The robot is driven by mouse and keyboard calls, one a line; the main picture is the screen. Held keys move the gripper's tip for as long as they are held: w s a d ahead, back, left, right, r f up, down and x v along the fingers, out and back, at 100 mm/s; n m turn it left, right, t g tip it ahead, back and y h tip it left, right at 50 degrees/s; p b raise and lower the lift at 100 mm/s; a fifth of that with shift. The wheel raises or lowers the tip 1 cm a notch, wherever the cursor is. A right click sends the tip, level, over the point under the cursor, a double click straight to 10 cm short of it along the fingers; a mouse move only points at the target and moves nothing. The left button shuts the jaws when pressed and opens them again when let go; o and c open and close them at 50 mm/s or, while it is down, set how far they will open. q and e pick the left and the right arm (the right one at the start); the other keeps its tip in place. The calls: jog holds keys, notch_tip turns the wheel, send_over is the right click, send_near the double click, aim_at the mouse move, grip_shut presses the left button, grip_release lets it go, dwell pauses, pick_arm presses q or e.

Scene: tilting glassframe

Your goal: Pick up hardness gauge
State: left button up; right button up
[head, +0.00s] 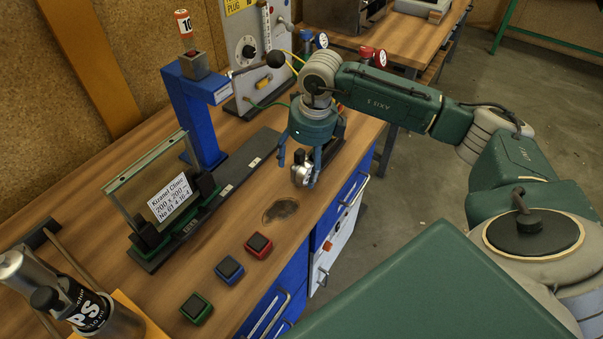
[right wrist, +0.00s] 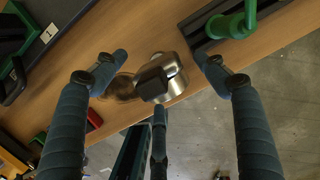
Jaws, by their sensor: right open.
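The hardness gauge, as I take it, is a small silver metal device with a black block (head: 301,175). It is at the right edge of the workbench (head: 255,225). In the right wrist view the gauge (right wrist: 163,78) lies between my spread fingers, with visible gaps on both sides. My right gripper (head: 299,163) is open above and around it, pointing down. The gripper also shows in the right wrist view (right wrist: 162,60), with a third finger below the gauge. I cannot tell whether any finger touches it. My left gripper is not in view.
A glass frame (head: 150,180) stands tilted on a black base. Beside it are a blue stand (head: 195,115) and red (head: 259,246), blue (head: 229,269) and green (head: 196,308) button boxes. A dark stain (head: 280,211) lies before the gauge. A green-handled fixture (right wrist: 235,22) is close to my gripper.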

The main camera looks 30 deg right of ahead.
aim_at(302, 164)
jog(key=c, duration=1.3)
jog(key=shift+c, duration=0.4)
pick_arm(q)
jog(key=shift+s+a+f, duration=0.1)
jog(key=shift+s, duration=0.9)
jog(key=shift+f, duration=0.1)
pick_arm(e)
jog(key=shift+r, duration=0.15)
jog(key=shift+w+r+b, duration=0.1)
jog(key=shift+r+b, duration=0.45)
jog(key=shift+r, duration=0.1)
jog(key=shift+s+a+r+b, duration=0.1)
jog(key=shift+s+r+b, duration=0.2)
jog(key=shift+r, duration=0.15)
jog(key=shift+s+a+r+b, duration=0.1)
jog(key=shift+s+r+b, duration=0.05)
jog(key=shift+r+b, duration=0.2)
pick_arm(q)
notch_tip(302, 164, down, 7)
jog(key=b, duration=0.4)
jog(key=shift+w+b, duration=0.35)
jog(key=shift+b, duration=0.05)
pick_arm(e)
jog(key=s+a, duration=0.4)
jog(key=s, duration=0.3)
jog(key=s+a, duration=0.4)
jog(key=s, duration=0.4)
jog(key=shift+r, duration=0.2)
